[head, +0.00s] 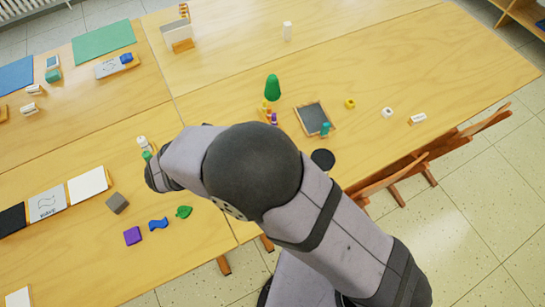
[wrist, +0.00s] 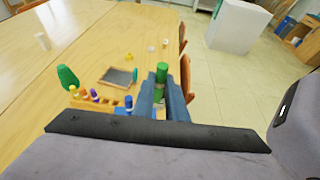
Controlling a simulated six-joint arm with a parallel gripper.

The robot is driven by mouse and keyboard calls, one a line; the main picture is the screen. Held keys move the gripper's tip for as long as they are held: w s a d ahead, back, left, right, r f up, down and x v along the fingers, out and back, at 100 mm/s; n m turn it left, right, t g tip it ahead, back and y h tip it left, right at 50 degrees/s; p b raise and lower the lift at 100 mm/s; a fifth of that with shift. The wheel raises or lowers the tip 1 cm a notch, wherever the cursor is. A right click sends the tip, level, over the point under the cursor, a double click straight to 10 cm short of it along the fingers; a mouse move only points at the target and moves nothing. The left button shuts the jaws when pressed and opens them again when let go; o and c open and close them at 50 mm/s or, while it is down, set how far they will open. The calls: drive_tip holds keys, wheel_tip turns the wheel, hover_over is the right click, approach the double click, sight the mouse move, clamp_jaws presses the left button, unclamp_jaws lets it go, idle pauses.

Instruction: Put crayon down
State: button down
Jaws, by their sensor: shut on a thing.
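In the wrist view, my gripper (wrist: 164,103) is shut on a green crayon (wrist: 162,72), which stands upright between the fingers with its top showing above them. Its lower end is hidden. In the head view, my arm covers the gripper's fingers, and I cannot make out the held crayon there. A wooden holder (wrist: 112,107) with several coloured crayon-like pieces stands left of my gripper in the wrist view; in the head view these pieces (head: 270,115) show just above my arm.
A small chalkboard (head: 314,118) lies right of the holder, with a teal piece (head: 325,129) at its corner. A green tree-shaped piece (head: 273,87) stands behind the holder. A yellow ring (head: 350,103) lies farther right. Clear tabletop (head: 420,60) extends at the upper right.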

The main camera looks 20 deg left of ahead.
drive_tip(key=shift+a+f+p, duration=0.1)
drive_tip(key=shift+f+p, duration=1.2)
drive_tip(key=shift+f, duration=3.85)
drive_tip(key=shift+f, duration=0.1)
drive_tip(key=shift+f, duration=0.1)
drive_tip(key=c, duration=1.8)
unclamp_jaws()
drive_tip(key=shift+o, duration=0.2)
